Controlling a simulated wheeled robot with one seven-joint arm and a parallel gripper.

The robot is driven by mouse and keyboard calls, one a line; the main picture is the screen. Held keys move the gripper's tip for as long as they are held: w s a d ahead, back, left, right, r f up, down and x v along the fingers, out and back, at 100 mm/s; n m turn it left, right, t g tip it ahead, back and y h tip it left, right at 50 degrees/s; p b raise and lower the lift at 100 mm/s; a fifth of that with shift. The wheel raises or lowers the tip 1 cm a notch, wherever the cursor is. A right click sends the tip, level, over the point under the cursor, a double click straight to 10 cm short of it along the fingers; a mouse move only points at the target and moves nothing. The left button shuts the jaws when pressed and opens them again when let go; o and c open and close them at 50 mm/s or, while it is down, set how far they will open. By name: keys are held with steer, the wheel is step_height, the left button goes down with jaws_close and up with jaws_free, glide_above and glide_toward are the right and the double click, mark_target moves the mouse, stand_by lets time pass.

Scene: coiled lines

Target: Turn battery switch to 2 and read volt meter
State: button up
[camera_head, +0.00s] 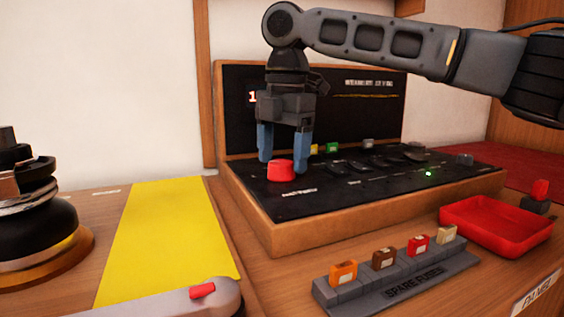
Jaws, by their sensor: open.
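The battery switch is a red knob (281,171) on the left part of the black panel (330,205), above a small label that seems to read BATTERY. My gripper (285,155) points down over the knob with its two blue fingers apart. The left finger is beside the knob's left edge and the right finger is beside or just behind its right edge; I cannot tell if they touch it. A red digit, seemingly 1, shows on the upright display board (330,125) left of my gripper, which hides part of the board. I cannot make out a volt reading.
Several fuses and small controls line the panel, with a green light (429,174). In front are a spare fuses rack (395,285) and a red tray (490,240). A winch (35,225), a grey handle with a red button (205,295) and a clear yellow strip (165,240) are left.

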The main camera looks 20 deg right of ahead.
steer(key=shift+f, duration=0.45)
steer(key=c, duration=1)
